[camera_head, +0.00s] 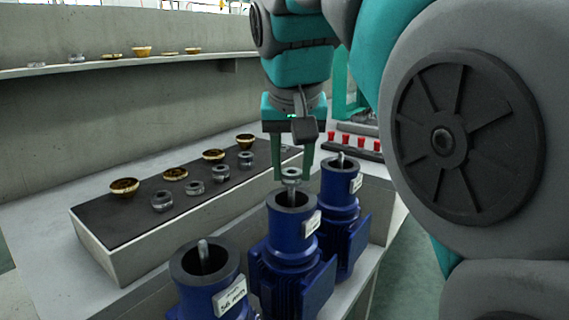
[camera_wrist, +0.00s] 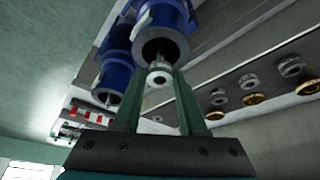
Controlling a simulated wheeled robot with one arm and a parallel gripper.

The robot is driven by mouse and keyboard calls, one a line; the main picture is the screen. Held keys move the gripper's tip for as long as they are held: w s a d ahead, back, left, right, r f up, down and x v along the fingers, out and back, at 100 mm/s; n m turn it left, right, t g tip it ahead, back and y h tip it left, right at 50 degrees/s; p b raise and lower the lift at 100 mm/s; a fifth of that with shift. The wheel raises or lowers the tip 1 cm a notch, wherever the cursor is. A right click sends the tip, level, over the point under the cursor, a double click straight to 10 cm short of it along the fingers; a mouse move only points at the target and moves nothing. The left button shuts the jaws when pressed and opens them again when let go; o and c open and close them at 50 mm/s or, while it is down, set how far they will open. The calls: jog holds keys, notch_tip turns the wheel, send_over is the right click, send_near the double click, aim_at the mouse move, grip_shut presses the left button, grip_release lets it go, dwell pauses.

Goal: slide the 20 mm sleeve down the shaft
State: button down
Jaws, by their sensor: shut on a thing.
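My gripper (camera_head: 292,172) is shut on a small grey ring-shaped sleeve (camera_head: 291,174), holding it above the middle blue pump (camera_head: 293,245). In the wrist view the sleeve (camera_wrist: 159,76) sits between the green fingertips (camera_wrist: 158,84), in front of the pump's dark round opening (camera_wrist: 160,46). The middle pump's shaft (camera_head: 292,198) stands upright from that opening, just below the sleeve. I cannot tell whether the shaft tip is inside the sleeve. The size label on the middle pump (camera_head: 311,223) is not readable.
A nearer blue pump (camera_head: 207,285) labelled 56 mm and a farther one (camera_head: 341,200) flank the middle pump. A dark-topped block (camera_head: 110,220) at left carries several grey sleeves and brass parts. Red pieces (camera_head: 345,141) stand behind. A wall shelf (camera_head: 150,61) holds more parts.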

jog(key=shift+f+b, duration=0.3)
jog(key=shift+f, duration=0.3)
dwell(0.7)
jog(key=shift+c, duration=1.9)
grip_release()
jog(key=shift+r, duration=0.15)
jog(key=p+v, duration=0.2)
jog(key=v, duration=0.5)
jog(key=shift+s+r, duration=0.2)
jog(key=shift+r, duration=0.05)
